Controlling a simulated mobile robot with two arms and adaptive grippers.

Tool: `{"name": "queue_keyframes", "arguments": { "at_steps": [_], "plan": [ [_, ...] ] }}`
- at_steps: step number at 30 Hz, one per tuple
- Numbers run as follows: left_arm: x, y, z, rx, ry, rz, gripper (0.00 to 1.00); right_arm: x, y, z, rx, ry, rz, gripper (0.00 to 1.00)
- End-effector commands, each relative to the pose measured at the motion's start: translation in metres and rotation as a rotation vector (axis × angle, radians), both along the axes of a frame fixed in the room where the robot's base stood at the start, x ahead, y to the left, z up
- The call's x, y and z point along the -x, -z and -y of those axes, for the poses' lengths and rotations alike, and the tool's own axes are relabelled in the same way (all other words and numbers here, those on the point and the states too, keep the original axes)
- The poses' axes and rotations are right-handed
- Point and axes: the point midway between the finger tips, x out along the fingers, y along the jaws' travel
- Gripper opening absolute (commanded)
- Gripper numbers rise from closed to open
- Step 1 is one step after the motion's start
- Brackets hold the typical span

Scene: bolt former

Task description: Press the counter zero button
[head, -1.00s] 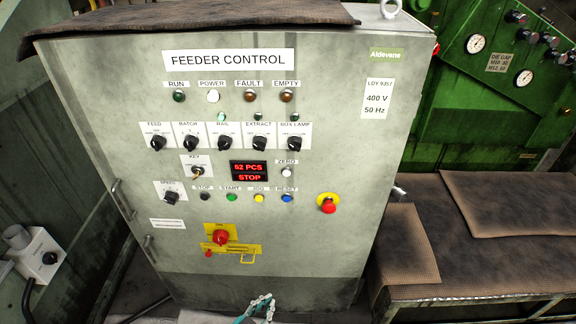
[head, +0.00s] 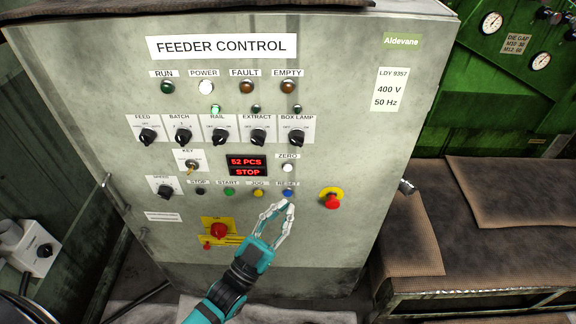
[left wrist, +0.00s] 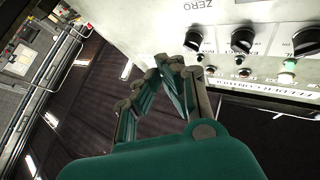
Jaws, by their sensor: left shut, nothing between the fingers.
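The zero button (head: 287,168) is a small white round button under the ZERO label (head: 287,156), right of the red display (head: 246,165) reading "52 PCS STOP". My left gripper (head: 287,205) is shut and empty. In the head view its tips appear just below the blue reset button (head: 287,193), lower than the zero button; I cannot tell how far they are from the panel. In the left wrist view the gripper (left wrist: 170,65) shows before the panel, with the ZERO label (left wrist: 193,6) at the top edge; the button is out of that view. My right gripper is not in view.
The grey feeder control cabinet (head: 110,65) carries selector knobs above the display. A yellow-based red emergency stop (head: 332,198) protrudes right of the reset button. A red rotary switch (head: 219,230) sits lower left. A mat-covered bench (head: 470,290) stands at the right.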

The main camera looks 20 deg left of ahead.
Motion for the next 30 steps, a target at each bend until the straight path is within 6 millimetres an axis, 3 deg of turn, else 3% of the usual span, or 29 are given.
{"name": "queue_keyframes", "arguments": {
  "at_steps": [11, 24, 30],
  "plan": [
    [-0.01, 0.001, -0.003, -0.002, 0.0, 0.001, 0.0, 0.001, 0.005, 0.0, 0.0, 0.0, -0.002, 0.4],
    [-0.067, 0.003, -0.019, -0.002, 0.0, 0.0, 0.0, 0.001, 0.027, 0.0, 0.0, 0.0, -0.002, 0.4],
    [-0.081, 0.002, -0.023, -0.002, 0.0, -0.002, 0.0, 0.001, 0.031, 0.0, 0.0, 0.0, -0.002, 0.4]
  ]
}}
